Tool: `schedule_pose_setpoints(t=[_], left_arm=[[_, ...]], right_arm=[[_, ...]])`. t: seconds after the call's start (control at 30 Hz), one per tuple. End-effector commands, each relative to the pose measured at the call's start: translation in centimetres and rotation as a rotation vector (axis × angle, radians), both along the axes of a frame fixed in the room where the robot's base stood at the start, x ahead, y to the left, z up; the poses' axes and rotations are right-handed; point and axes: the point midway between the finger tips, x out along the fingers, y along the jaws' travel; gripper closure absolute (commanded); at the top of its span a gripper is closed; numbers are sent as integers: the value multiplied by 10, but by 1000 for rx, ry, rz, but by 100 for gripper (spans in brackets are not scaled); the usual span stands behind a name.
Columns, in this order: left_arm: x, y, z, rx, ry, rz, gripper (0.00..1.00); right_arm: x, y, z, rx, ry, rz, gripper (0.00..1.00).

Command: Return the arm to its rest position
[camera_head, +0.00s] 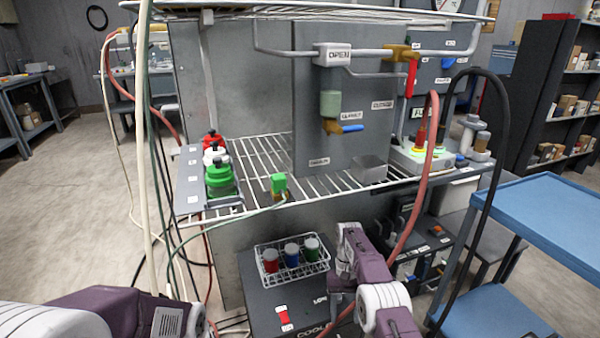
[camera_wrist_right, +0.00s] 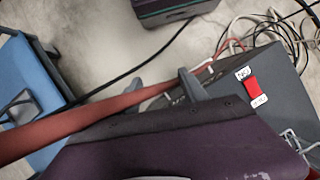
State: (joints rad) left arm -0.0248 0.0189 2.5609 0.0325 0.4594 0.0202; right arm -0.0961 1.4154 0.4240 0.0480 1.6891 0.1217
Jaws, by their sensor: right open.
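My right arm (camera_head: 378,290) reaches in from the bottom of the head view, purple and white, bent in front of the rack. Its gripper (camera_head: 345,268) is beside the wire basket, and its fingertips are hard to make out there. In the right wrist view the two dark fingers of the right gripper (camera_wrist_right: 115,68) stand wide apart with nothing gripped. A red hose (camera_wrist_right: 95,108) crosses the view by the fingers; I cannot tell its depth. My left arm (camera_head: 130,312) shows at the bottom left; its gripper is out of frame.
A wire basket (camera_head: 262,252) with red, blue and green-capped jars sits on a dark box (camera_head: 262,308). The wire shelf (camera_head: 300,188) is above. A red hose (camera_head: 413,215) and black hose (camera_head: 487,200) hang near the right arm. A blue cart (camera_head: 550,205) stands right.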

Motion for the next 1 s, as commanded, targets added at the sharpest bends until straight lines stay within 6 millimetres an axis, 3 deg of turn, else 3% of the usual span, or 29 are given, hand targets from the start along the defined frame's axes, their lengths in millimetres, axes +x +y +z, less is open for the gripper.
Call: schedule_pose_setpoints(t=[0.37, 0.63, 0.77, 1.0], left_arm=[[1, 0, 0, 0, -2, 0, 64], [0, 0, 0, 0, -1, 0, 64], [0, 0, 0, 0, -1, 0, 64], [1, 0, 0, 0, -1, 0, 64]], right_arm=[[3, -5, 29, 7, -74, -5, 49], [-14, -14, 61, 13, -171, -7, 49], [-43, -22, 82, 14, -246, -9, 49], [-129, -36, 101, 12, -384, -4, 49]])
